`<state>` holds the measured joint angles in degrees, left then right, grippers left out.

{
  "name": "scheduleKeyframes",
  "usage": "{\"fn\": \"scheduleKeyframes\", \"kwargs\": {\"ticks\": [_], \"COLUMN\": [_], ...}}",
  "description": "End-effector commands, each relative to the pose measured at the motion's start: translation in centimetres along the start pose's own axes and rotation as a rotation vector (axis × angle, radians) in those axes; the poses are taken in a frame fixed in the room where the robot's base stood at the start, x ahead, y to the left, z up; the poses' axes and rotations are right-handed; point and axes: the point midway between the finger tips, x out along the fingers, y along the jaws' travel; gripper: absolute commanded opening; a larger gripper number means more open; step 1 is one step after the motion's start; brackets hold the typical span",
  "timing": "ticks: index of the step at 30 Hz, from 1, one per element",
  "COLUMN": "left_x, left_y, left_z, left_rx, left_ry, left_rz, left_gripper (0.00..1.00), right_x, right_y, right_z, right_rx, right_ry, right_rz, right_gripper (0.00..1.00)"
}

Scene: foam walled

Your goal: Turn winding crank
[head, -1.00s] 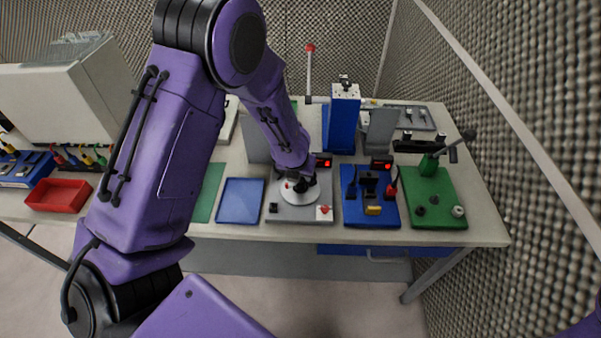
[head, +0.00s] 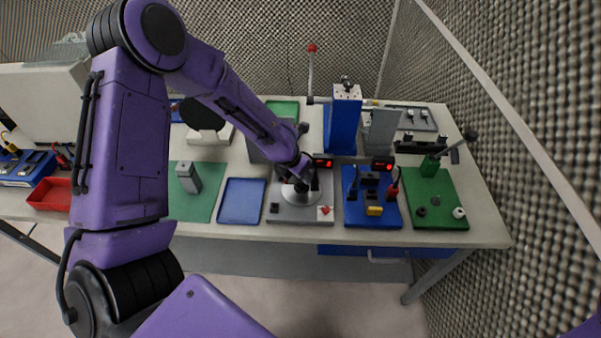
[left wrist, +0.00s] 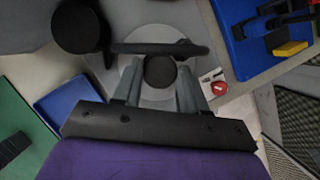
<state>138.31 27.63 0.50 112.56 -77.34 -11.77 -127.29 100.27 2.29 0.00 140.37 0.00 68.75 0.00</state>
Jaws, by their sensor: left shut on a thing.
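The winding station is a grey base (head: 284,214) with a pale round disc (head: 291,195) on it, in the middle of the bench's front. My left gripper (head: 304,186) is over the disc in the head view and covers most of the crank. In the left wrist view the pale disc (left wrist: 150,20) lies beneath the fingers. A round dark knob (left wrist: 160,72) sits between the two fingers of my left gripper (left wrist: 158,92), which is shut on it. A dark bar (left wrist: 160,48) runs across just beyond it. My right gripper is not in view.
A blue tray (head: 241,201) lies left of the station, and a blue fixture (head: 372,212) stands close on its right. A red knob (left wrist: 213,88) is on the base near the fingers. A green board (head: 433,205) and a foam wall are farther right.

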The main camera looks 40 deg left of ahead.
Motion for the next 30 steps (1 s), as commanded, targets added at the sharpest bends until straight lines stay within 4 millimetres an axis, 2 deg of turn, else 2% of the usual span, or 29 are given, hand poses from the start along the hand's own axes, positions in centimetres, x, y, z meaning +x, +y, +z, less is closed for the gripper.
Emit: {"fn": "scheduleKeyframes", "kwargs": {"ticks": [23, 24, 25, 26, 30], "left_x": [-0.03, -0.03, -0.02, -0.02, -0.01], "left_y": [0.07, 0.07, 0.07, 0.06, 0.05], "left_z": [0.12, 0.12, 0.11, 0.1, 0.05], "left_rx": [0.049, 0.049, 0.049, 0.049, 0.049], "left_ry": [-0.002, -0.002, -0.002, -0.001, -0.001], "left_rz": [-0.019, -0.019, -0.019, -0.019, -0.02], "left_gripper": [0.11, 0.52, 0.61, 0.66, 0.66], "right_x": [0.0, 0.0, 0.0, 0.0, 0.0], "right_y": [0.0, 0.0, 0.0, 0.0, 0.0], "right_z": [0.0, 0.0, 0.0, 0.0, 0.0], "right_rx": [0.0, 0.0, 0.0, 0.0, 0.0], "right_ry": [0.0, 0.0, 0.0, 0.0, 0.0], "right_rz": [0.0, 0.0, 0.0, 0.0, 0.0], "right_gripper": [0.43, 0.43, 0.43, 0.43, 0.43]}}
